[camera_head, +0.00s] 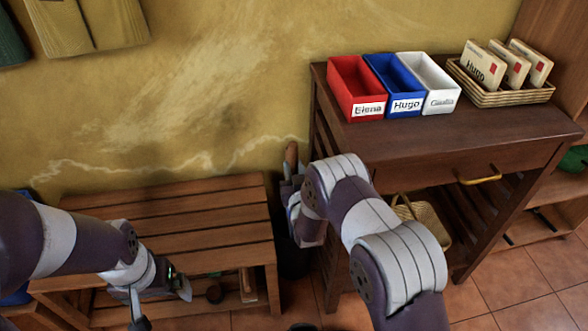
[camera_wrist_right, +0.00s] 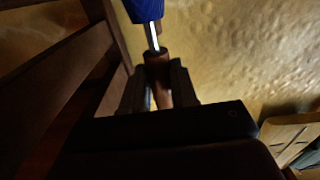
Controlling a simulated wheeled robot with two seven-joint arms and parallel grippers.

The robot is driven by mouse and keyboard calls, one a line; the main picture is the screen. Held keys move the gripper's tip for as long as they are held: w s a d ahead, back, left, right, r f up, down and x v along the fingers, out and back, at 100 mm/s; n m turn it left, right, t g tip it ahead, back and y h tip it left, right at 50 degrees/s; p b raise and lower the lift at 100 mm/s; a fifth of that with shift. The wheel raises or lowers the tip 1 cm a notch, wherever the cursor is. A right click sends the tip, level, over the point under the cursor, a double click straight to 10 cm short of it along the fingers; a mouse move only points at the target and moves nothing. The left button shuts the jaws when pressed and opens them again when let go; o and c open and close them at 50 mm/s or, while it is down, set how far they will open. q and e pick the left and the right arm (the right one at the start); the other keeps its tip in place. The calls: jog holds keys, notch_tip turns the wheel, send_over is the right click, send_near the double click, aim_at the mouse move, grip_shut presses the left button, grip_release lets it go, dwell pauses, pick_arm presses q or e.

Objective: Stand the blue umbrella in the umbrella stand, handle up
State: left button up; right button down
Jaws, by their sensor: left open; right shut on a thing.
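My right gripper (camera_head: 291,180) is shut on the brown wooden handle (camera_head: 291,155) of the blue umbrella, between the bench and the table. In the right wrist view the handle (camera_wrist_right: 158,78) lies between the fingers, with a metal shaft and blue canopy (camera_wrist_right: 145,8) beyond it. In the head view the handle points up, and my arm hides most of the canopy. A dark upright shape, seemingly the umbrella stand (camera_head: 292,258), is below the right gripper. I cannot tell whether the umbrella's tip is inside it. My left gripper (camera_head: 160,298) is open at the bench's front.
A slatted wooden bench (camera_head: 190,222) stands left. A dark table (camera_head: 480,125) stands right, bearing red (camera_head: 357,88), blue (camera_head: 395,84) and white (camera_head: 428,82) boxes and a letter basket (camera_head: 500,94). Another basket (camera_head: 428,220) is below. Tiled floor is free at lower right.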

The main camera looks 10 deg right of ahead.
jog(key=c, duration=0.8)
grip_release()
jog(key=shift+s, duration=0.1)
jog(key=s+p, duration=0.3)
jog(key=s, duration=0.9)
jog(key=shift+s+a, duration=0.1)
jog(key=shift+s, duration=0.15)
